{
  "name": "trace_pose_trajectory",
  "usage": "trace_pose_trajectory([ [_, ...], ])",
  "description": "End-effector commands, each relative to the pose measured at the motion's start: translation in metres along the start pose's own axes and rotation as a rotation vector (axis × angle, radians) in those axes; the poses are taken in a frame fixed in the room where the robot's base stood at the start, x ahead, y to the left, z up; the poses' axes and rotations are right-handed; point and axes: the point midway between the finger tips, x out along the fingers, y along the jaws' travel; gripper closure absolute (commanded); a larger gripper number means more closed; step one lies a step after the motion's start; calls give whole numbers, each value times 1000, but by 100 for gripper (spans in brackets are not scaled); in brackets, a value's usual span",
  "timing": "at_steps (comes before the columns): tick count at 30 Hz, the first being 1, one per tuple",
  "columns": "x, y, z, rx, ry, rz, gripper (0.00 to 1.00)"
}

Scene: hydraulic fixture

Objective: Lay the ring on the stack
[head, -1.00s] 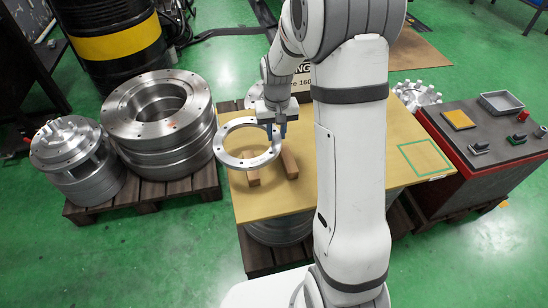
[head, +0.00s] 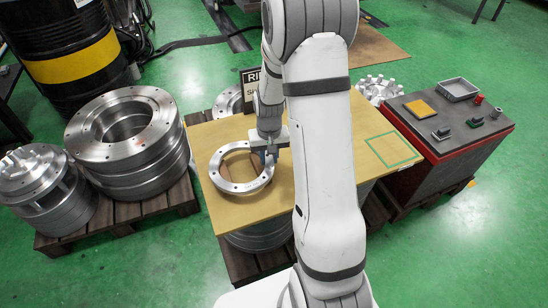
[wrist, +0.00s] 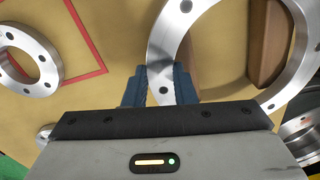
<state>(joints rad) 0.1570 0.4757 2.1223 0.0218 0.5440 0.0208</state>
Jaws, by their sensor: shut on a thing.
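The ring (head: 238,188) is a flat, shiny metal ring with bolt holes, over the yellow table top in the head view. My gripper (head: 270,157) is shut on its right rim. In the wrist view the blue jaws (wrist: 160,86) pinch the near-left rim of the ring (wrist: 164,50). Brown wooden blocks (wrist: 206,38) show below the ring there; I cannot tell whether it touches them. The stack (head: 140,173) of thick metal rings, with a wide bore and bolt holes on its top face, stands at the left, apart from the ring.
A finned metal part (head: 38,180) stands left of the stack on the wooden pallet (head: 150,205). A small flange (wrist: 45,72) lies by a red outline on the table.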

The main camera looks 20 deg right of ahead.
Motion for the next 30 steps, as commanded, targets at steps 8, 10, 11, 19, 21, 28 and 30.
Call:
trace_pose_trajectory([
  [8,6,0,-1,0,4,0,100],
  [10,7,0,-1,0,3,0,100],
  [11,8,0,-1,0,3,0,100],
  [19,9,-1,0,-1,1,0,57],
  [21,9,-1,0,-1,1,0,54],
  [28,7,-1,0,-2,2,0,54],
  [30,2,-1,-1,-2,3,0,54],
])
